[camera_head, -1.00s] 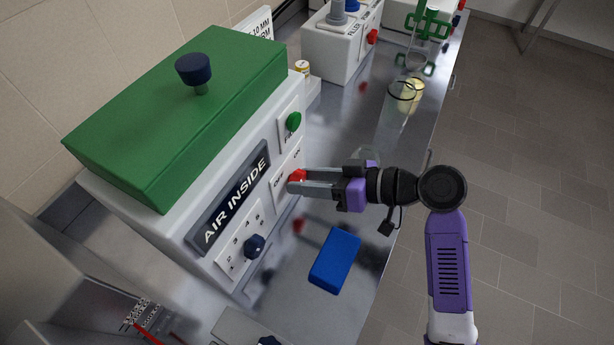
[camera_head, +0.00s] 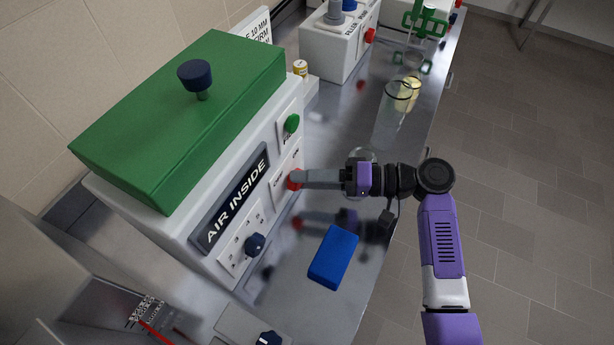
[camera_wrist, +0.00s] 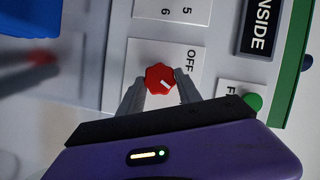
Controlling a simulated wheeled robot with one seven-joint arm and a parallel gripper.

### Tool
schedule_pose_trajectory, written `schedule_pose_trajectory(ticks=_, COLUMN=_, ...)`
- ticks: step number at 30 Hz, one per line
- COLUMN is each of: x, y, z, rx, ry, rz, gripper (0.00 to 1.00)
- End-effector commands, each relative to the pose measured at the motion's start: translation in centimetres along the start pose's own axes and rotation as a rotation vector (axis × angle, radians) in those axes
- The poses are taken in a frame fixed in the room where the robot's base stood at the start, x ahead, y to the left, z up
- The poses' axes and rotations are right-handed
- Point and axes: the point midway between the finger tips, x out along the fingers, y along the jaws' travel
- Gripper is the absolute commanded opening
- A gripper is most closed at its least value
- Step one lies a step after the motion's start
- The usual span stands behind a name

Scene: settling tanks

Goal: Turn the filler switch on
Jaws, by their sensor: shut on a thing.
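The red switch knob (camera_head: 295,179) is on the front of a white box with a green lid (camera_head: 180,110) and an AIR INSIDE label. My gripper (camera_head: 300,180) is shut on this knob from the front. In the wrist view the red knob (camera_wrist: 160,79) sits between the two fingertips (camera_wrist: 160,88), its white mark pointing to the lower right. The OFF label (camera_wrist: 191,61) is beside it; the ON label is hidden there by my finger. Another white box (camera_head: 338,48) at the back, with lettering that seems to read FILLER, has its own red knob (camera_head: 369,36), apart from my gripper.
A green button (camera_head: 291,123) and a dark selector knob (camera_head: 255,244) are on the same box front. A blue block (camera_head: 333,257) lies on the metal bench below my arm. Glass vessels (camera_head: 393,115) stand beyond my gripper near the bench edge.

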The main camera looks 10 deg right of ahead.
Motion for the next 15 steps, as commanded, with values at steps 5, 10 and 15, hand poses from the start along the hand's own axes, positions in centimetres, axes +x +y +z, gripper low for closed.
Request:
schedule_pose_trajectory(ticks=5, x=-0.04, y=0.02, z=-0.13, rx=0.053, ry=0.003, rz=-0.023, gripper=0.0)
schedule_pose_trajectory(ticks=10, x=-0.07, y=0.07, z=-0.14, rx=0.078, ry=0.004, rz=-0.032, gripper=0.0)
schedule_pose_trajectory(ticks=15, x=-0.08, y=0.08, z=-0.14, rx=0.085, ry=0.004, rz=-0.034, gripper=0.0)
